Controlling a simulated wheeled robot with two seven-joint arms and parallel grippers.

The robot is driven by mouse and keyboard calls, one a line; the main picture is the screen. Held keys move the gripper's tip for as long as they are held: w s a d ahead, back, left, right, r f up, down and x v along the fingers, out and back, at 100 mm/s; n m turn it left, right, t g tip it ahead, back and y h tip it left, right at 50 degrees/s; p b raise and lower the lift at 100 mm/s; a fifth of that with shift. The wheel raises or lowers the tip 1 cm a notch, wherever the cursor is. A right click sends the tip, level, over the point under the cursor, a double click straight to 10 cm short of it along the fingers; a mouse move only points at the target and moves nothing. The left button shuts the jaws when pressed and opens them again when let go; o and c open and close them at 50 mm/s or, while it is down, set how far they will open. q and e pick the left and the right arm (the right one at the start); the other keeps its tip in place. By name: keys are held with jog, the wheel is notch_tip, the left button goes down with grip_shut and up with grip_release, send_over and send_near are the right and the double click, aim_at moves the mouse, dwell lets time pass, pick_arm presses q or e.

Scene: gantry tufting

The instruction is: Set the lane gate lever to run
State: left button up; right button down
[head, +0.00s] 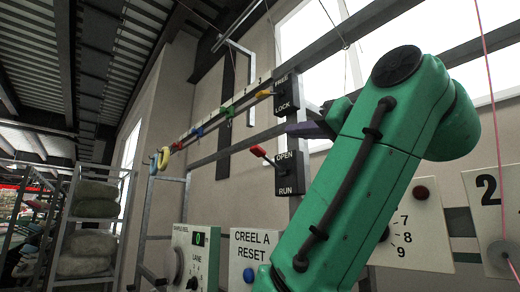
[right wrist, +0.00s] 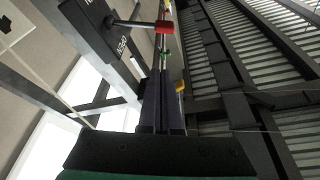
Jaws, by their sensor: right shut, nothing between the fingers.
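The lever with a red handle (head: 258,151) sticks out to the left from a black plate (head: 290,173) marked OPEN above and RUN below. It is tilted slightly up, toward the OPEN side. In the right wrist view the red handle (right wrist: 163,27) and its plate (right wrist: 103,32) are beyond the fingertips, at the upper left. My right gripper (head: 297,130) is shut and empty, with its dark fingers just above the OPEN/RUN plate and right of the red handle. It looks apart from the handle. The shut fingers also show in the right wrist view (right wrist: 162,75). My left gripper is not in view.
A FREE/LOCK plate (head: 286,93) with a yellow-handled lever (head: 264,93) is above the fingers. A rail with coloured pieces (head: 198,132) runs leftward. A shelf with sacks (head: 91,245) stands left.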

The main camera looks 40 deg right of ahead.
jog(key=s+r, duration=0.1)
jog(key=s, duration=0.1)
notch_tip(320, 180, up, 3)
jog(key=p, duration=0.6)
send_over(270, 161)
jog(key=s+a, duration=0.1)
jog(key=s, duration=0.1)
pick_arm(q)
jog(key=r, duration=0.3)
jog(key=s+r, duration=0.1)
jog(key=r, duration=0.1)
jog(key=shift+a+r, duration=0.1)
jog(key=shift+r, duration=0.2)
pick_arm(e)
jog(key=f, duration=0.1)
jog(key=a+f, duration=0.1)
jog(key=f, duration=0.2)
jog(key=shift+a+f, duration=0.15)
jog(key=shift+a, duration=0.25)
